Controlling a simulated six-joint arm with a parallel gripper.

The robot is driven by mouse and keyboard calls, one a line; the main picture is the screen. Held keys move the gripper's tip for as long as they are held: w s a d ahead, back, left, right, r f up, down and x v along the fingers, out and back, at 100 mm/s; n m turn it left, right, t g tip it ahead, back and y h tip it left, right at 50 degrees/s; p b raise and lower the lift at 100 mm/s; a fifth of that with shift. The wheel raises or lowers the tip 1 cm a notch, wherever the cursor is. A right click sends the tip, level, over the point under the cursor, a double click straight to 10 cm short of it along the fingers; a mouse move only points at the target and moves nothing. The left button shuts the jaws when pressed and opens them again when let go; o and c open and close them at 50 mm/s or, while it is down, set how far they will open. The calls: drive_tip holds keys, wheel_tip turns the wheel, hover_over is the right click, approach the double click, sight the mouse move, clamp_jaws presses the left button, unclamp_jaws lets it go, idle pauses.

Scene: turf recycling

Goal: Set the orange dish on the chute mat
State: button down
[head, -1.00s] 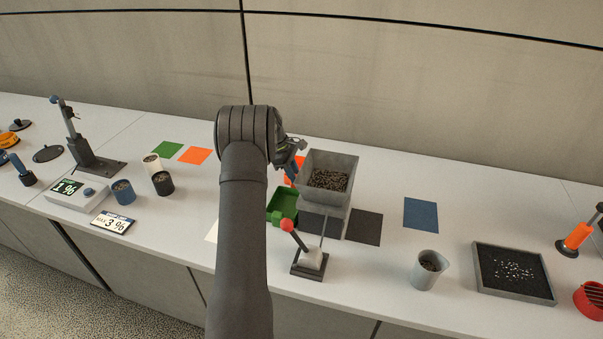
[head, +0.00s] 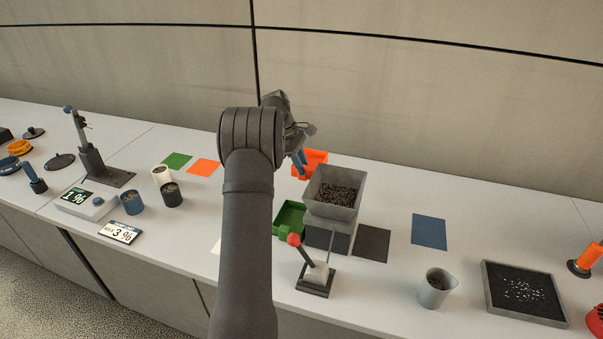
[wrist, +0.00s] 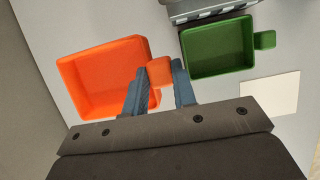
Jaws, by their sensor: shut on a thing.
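My gripper (head: 300,160) is shut on the small tab of the orange dish (head: 316,158), behind the grey hopper (head: 333,187). In the wrist view, the dish (wrist: 100,78) is empty and extends left of my gripper (wrist: 160,78), its tab between the blue fingers. The dish looks raised off the counter, but the height is hard to judge. A dark mat (head: 372,244) lies right of the hopper's base. A white mat, mostly hidden by my arm in the head view, shows in the wrist view (wrist: 270,93). I cannot tell which mat is the chute mat.
An empty green dish (head: 289,219) stands left of the hopper, close to its base. A red-knobbed lever (head: 316,276) stands in front. Green (head: 177,160), orange (head: 203,166) and blue (head: 429,231) mats lie bare. A cup (head: 435,288) and tray (head: 523,292) are at right.

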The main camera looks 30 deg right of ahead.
drive_tip(key=shift+r, duration=0.15)
drive_tip(key=c, duration=2)
unclamp_jaws()
drive_tip(key=shift+c, duration=0.9)
drive_tip(key=shift+a, duration=0.1)
